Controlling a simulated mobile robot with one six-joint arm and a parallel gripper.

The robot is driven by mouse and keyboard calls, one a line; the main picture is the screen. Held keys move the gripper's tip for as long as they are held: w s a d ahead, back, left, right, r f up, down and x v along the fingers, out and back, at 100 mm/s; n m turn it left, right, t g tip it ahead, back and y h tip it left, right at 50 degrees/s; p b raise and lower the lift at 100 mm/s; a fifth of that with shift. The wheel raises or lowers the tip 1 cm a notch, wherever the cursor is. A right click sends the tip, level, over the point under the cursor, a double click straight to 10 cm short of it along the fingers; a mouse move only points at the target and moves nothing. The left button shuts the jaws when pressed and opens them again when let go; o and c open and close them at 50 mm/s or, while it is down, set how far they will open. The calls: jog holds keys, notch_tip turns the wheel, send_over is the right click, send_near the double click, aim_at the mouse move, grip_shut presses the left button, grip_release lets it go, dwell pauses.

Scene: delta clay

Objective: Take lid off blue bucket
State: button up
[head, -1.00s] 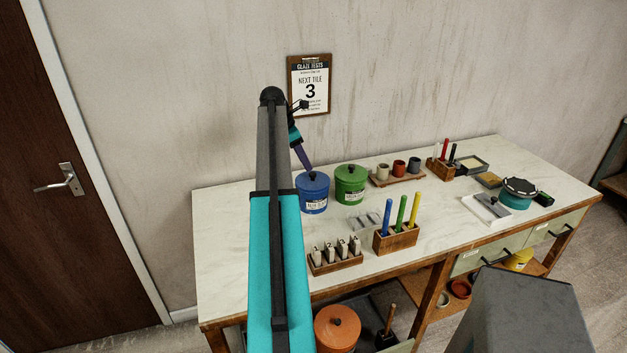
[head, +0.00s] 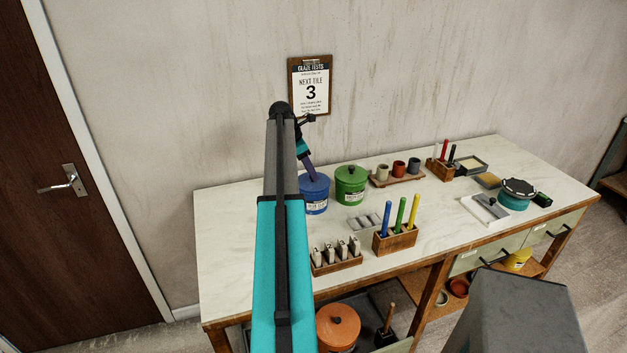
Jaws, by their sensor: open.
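The blue bucket (head: 315,206) stands upright at the back left of the worktable, with a white label on its front. Its blue lid (head: 322,186) sits on top. My gripper (head: 313,178) is right over the middle of the lid, pointing down and slightly right. The purple end covers the lid's knob. The fingers are open, but they are too small to make out and I cannot tell whether they touch or surround the knob. My arm hides part of the bucket's left side.
A green lidded bucket (head: 351,184) stands close to the right of the blue one. The table's left end (head: 228,240) is clear.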

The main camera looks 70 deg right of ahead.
jog(key=shift+x, duration=0.75)
grip_shut()
jog(key=shift+r, duration=0.1)
jog(key=shift+w+r+b, duration=0.1)
jog(key=shift+r+b, duration=0.75)
jog(key=shift+r, duration=0.75)
jog(key=w+a+r+b, duration=0.1)
jog(key=a+b, duration=0.3)
jog(key=a, duration=1.2)
jog(key=shift+w+r, duration=0.35)
